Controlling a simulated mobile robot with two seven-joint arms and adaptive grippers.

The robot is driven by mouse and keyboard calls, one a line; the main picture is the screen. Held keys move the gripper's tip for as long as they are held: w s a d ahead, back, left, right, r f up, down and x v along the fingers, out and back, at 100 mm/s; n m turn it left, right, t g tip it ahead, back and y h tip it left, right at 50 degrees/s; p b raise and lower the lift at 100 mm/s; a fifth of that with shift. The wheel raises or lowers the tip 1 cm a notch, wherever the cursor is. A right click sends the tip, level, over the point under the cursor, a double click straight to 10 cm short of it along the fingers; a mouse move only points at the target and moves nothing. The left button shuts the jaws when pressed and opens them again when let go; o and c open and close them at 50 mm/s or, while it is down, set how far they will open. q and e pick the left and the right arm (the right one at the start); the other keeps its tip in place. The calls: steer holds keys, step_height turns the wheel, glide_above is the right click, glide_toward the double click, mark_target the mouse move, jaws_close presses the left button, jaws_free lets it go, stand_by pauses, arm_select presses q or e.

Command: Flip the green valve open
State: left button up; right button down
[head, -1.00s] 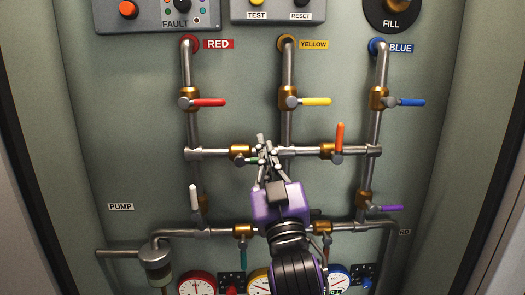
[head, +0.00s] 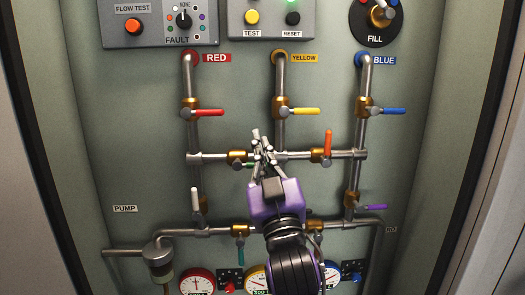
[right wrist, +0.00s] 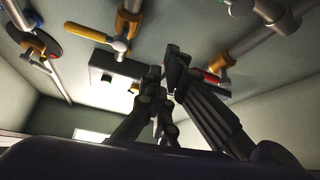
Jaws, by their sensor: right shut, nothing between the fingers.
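The green valve has a brass body (head: 238,158) on the left half of the horizontal cross pipe. Its green handle (head: 250,165) points right, and only a small part shows; my right gripper's fingers hide the rest. My right gripper (head: 262,136) has a purple body and grey fingers. It is shut and empty, its tips overlapping the cross pipe just right of the green valve in the head view. I cannot tell whether it touches the handle. In the right wrist view the fingertips (right wrist: 168,65) are close together with nothing between them. My left gripper is not in view.
Red (head: 208,113), yellow (head: 304,111) and blue (head: 391,111) handles point right above. The orange handle (head: 328,143) stands upright to the right. White (head: 196,197), purple (head: 376,207) and teal (head: 240,250) handles are lower. Gauges (head: 197,282) line the bottom.

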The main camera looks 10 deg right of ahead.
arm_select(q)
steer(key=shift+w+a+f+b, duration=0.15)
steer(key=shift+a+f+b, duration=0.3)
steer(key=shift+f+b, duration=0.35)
arm_select(e)
steer(key=s+f, duration=0.4)
steer(key=f, duration=0.1)
steer(key=shift+s+h, duration=0.3)
steer(key=shift+s, duration=0.1)
